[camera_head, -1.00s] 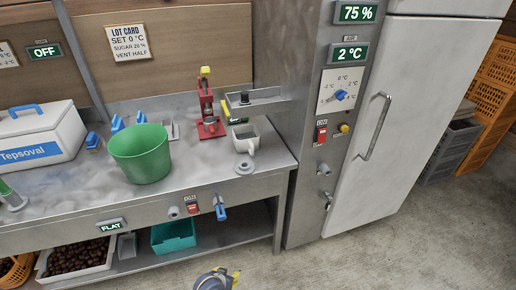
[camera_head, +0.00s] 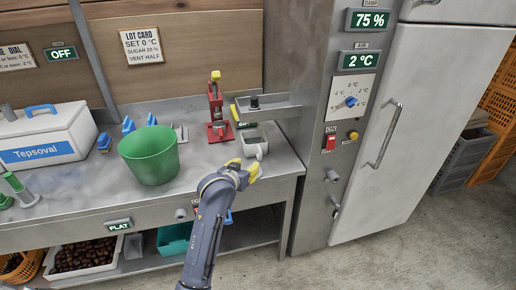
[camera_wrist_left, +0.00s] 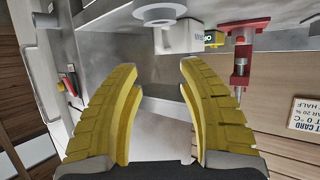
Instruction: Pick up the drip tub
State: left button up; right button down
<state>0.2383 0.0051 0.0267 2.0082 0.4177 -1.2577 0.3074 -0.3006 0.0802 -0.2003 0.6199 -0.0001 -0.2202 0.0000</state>
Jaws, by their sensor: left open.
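The drip tub seems to be the teal tub (camera_head: 173,238) on the lower shelf under the bench, in the head view; no label confirms this. My left arm covers part of its right side. My left gripper (camera_head: 246,172) is open with yellow fingers, above the bench's front edge, higher than the teal tub and to its right. In the left wrist view, the open fingers (camera_wrist_left: 160,95) have nothing held between them. I cannot make out the teal tub in that view.
A green bucket (camera_head: 150,158), a red press (camera_head: 217,118) and a pale jug (camera_head: 255,147) stand on the bench. A crate of chestnuts (camera_head: 84,258) sits left of the teal tub. The steel cabinet (camera_head: 312,150) stands to the right. Floor in front is clear.

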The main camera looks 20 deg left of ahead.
pick_arm(q)
send_near(260, 157)
jog(key=x, duration=0.4)
jog(key=shift+w+a+r, duration=0.1)
jog(key=shift+w+a, duration=0.05)
jog(key=shift+w, duration=0.15)
jog(key=shift+f+x, duration=0.2)
jog(key=shift+x, duration=2.5)
grip_shut()
jog(key=shift+s, duration=0.1)
